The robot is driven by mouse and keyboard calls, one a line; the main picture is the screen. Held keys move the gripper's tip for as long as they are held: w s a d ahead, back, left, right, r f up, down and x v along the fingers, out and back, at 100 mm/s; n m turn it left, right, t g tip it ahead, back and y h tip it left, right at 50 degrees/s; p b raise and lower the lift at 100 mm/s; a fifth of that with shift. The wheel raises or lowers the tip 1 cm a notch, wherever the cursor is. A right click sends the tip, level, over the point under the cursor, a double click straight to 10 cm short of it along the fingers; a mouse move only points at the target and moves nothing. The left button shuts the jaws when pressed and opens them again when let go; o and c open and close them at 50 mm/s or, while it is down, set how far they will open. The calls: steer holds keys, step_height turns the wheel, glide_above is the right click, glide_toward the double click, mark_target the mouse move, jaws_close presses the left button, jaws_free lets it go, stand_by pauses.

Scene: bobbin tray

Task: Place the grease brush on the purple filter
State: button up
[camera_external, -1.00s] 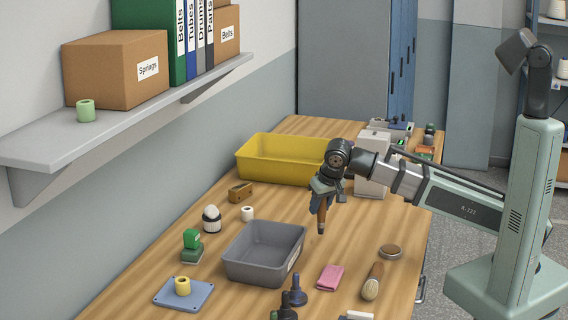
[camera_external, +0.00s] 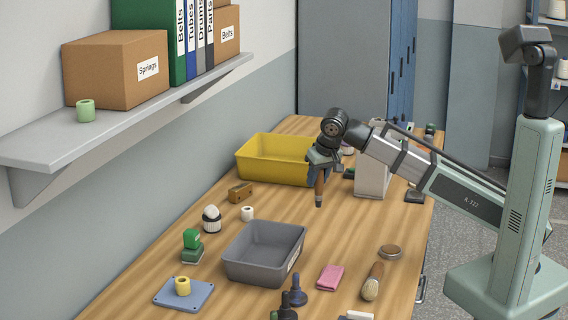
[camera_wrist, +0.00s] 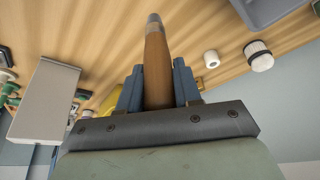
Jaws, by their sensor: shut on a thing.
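My gripper (camera_external: 323,166) is shut on a brown tapered wooden handle with a grey tip (camera_external: 319,190), which hangs tip down above the table, right of the yellow bin. In the wrist view this handle (camera_wrist: 157,60) stands between the blue-grey fingers; its other end is hidden, so I cannot tell whether it is the grease brush. A second brush (camera_external: 372,282), with a wooden handle and pale bristles, lies at the front right of the table.
The yellow bin (camera_external: 262,173) stands behind and left of my gripper, with a grey bin (camera_external: 240,270) in front. A white box (camera_external: 371,180) stands close on the right. The wood between is clear.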

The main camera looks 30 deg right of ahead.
steer(key=w+d+r, duration=0.1)
steer(key=w+d, duration=0.4)
steer(key=w, duration=0.6)
steer(key=w+d+r, duration=0.1)
steer(key=w+d, duration=0.4)
steer(key=w, duration=0.6)
steer(key=w+d+r, duration=0.2)
steer(key=w+d, duration=0.4)
steer(key=w, duration=0.6)
steer(key=w+d, duration=1.1)
steer(key=d, duration=0.4)
steer(key=w+d, duration=1)
steer(key=d, duration=0.5)
steer(key=shift+m, duration=0.4)
steer(key=shift+w+d+f, duration=0.1)
steer(key=shift+f, duration=2.15)
steer(key=shift+w+d+f, duration=0.1)
steer(key=shift+f, duration=2.15)
steer(key=shift+f, duration=0.15)
steer(key=o, duration=1)
